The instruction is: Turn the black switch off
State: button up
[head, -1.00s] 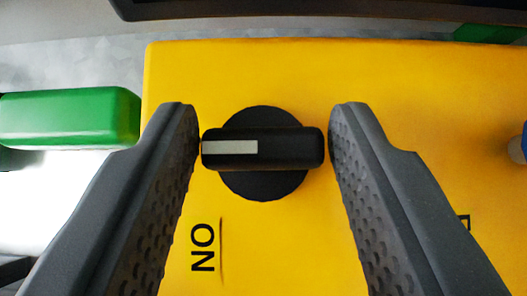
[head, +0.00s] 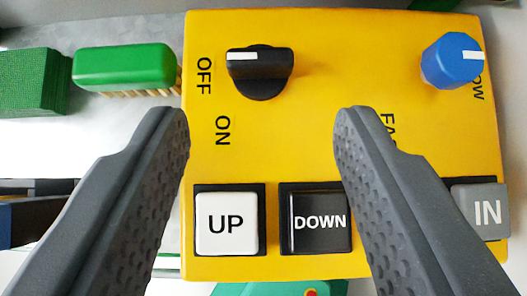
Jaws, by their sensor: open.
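The black switch (head: 260,68) is a round knob with a raised bar handle on the yellow panel (head: 330,150). Its bar lies nearly level in the picture. The white mark on its left end points toward the word OFF; the word ON stands below and to the left. My gripper (head: 262,115) is open and empty. Its two grey fingers are wide apart, with their tips lower in the picture than the switch and clear of it.
A blue knob (head: 455,62) sits at the panel's upper right. A white UP button (head: 226,222), a black DOWN button (head: 320,222) and a grey IN button (head: 483,212) line the lower part. A green brush-like block (head: 125,66) is left of the panel.

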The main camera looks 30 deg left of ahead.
jog(key=shift+v, duration=2.75)
jog(key=shift+w, duration=0.1)
jog(key=w+d+r+m+t, duration=0.1)
jog(key=w+d+r, duration=0.2)
jog(key=r, duration=0.3)
jog(key=w+d+r+m+t, duration=0.1)
jog(key=w+d+r, duration=0.1)
jog(key=d+r, duration=0.25)
jog(key=d+r+m+t+h, duration=0.2)
jog(key=d+r, duration=0.7)
jog(key=r, duration=0.4)
jog(key=d+r+m+t+h, duration=0.2)
jog(key=d+r+t, duration=0.1)
jog(key=d+r, duration=0.7)
notch_tip(320, 180, up, 3)
jog(key=shift+s+d+f+t+h, duration=0.1)
jog(key=shift+s+d+t+h, duration=0.1)
jog(key=shift+s+t+h, duration=0.1)
